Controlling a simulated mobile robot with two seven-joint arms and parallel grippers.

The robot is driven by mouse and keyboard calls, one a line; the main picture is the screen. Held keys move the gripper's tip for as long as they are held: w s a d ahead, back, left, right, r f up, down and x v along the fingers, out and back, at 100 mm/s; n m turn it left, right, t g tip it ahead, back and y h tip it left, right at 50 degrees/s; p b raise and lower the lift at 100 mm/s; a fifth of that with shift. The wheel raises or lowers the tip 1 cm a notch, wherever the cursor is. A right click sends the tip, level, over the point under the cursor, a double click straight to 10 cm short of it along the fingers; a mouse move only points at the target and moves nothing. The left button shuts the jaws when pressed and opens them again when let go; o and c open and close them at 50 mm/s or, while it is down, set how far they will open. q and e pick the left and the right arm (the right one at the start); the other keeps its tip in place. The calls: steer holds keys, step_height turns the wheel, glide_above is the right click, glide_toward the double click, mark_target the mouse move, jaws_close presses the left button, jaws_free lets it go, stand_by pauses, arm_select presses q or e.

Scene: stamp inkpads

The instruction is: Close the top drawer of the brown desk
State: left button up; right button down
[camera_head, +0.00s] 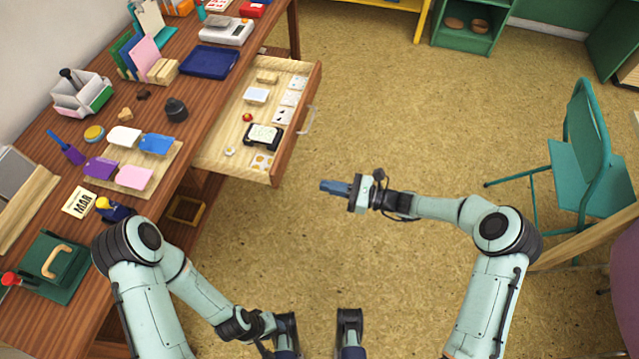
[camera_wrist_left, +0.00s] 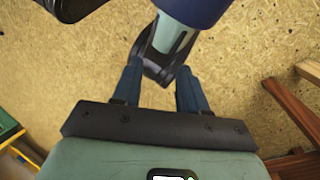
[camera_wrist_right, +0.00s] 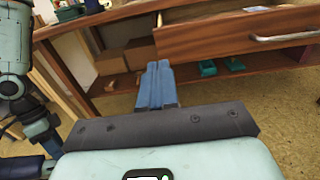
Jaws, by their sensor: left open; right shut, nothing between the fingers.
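The brown desk (camera_head: 182,98) runs along the left of the head view. Its top drawer (camera_head: 277,155) is pulled out to the right and holds cards, an ink pad and small items. A metal handle (camera_head: 308,119) is on the drawer front; it also shows in the right wrist view (camera_wrist_right: 286,36). My right gripper (camera_head: 323,186) is shut and empty, to the right of the drawer's near corner and apart from it. My left gripper (camera_wrist_left: 158,88) is open, low over the floor; in the head view its fingers are partly hidden near the bottom edge.
A teal chair (camera_head: 585,165) stands at the right. A green shelf (camera_head: 473,30) with bowls is at the back. The floor (camera_head: 400,110) between drawer and chair is clear. A stamp tray (camera_head: 132,178), a blue tray (camera_head: 209,62) and a scale (camera_head: 227,32) are on the desk.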

mark_target(276, 175)
arm_select(q)
steer(key=shift+w+a+f+t+b, duration=0.25)
steer(key=shift+w+f+b, duration=0.1)
steer(key=shift+w+f, duration=0.15)
steer(key=shift+w+a+f+t+b, duration=0.15)
steer(key=shift+w+a+f+b, duration=0.2)
steer(key=shift+w, duration=0.25)
arm_select(e)
steer(key=x, duration=1.2)
steer(key=shift+a+f, duration=0.1)
arm_select(q)
steer(key=shift+d, duration=0.1)
steer(key=shift+f, duration=0.1)
